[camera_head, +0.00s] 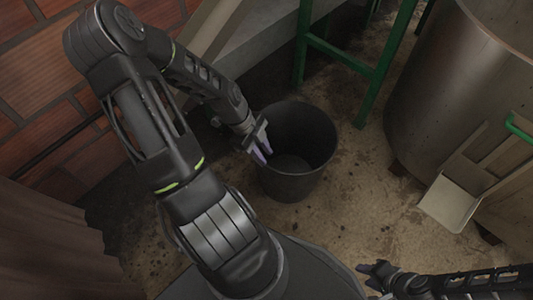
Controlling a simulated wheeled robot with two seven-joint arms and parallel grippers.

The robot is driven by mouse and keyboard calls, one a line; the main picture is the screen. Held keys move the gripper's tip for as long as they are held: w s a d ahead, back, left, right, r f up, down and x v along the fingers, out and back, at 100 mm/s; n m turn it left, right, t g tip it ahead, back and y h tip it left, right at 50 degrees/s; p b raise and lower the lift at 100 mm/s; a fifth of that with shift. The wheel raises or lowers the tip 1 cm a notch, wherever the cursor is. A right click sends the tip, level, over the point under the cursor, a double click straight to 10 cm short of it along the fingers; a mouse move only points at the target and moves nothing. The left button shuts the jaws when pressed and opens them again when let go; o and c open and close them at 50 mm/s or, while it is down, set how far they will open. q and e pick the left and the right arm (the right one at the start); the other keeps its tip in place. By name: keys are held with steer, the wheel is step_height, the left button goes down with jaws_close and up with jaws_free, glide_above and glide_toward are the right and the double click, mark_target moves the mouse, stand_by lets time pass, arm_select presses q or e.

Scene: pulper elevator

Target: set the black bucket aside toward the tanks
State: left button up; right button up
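The black bucket (312,187) stands upright and empty on the dirty floor near the middle of the head view. My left gripper (263,153) is at the bucket's left rim, its two pale purple fingers pointing down. The fingers look slightly apart, but I cannot tell whether they are closed on the rim. My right gripper (368,275) is low in the picture, right of centre, open and empty, apart from the bucket. A large metal tank (440,90) stands to the right of the bucket.
A green metal frame (340,55) stands behind the bucket. A tilted metal chute (450,202) with a green handle (520,131) juts out at right. A brick wall (45,60) rises at left. Bare floor (365,170) lies between the bucket and the tank.

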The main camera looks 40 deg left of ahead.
stand_by(0.8)
arm_select(q)
steer(key=w+d+f+n+h, duration=0.15)
steer(key=d+n, duration=0.25)
steer(key=d, duration=0.5)
steer(key=w+d+f+n, duration=0.2)
steer(key=d+f+n, duration=0.15)
steer(key=d, duration=0.55)
steer(key=s+d+f+n+y, duration=0.1)
steer(key=s+d+f+n, duration=0.1)
steer(key=s+d+n, duration=0.2)
steer(key=s+d+f+n+g, duration=0.1)
steer(key=s+d+f+n, duration=0.1)
steer(key=s+d+n, duration=0.2)
steer(key=shift+d+f+n+y, duration=0.25)
steer(key=shift+d+n+y, duration=0.1)
steer(key=shift+d+n, duration=0.5)
steer(key=shift+d, duration=0.15)
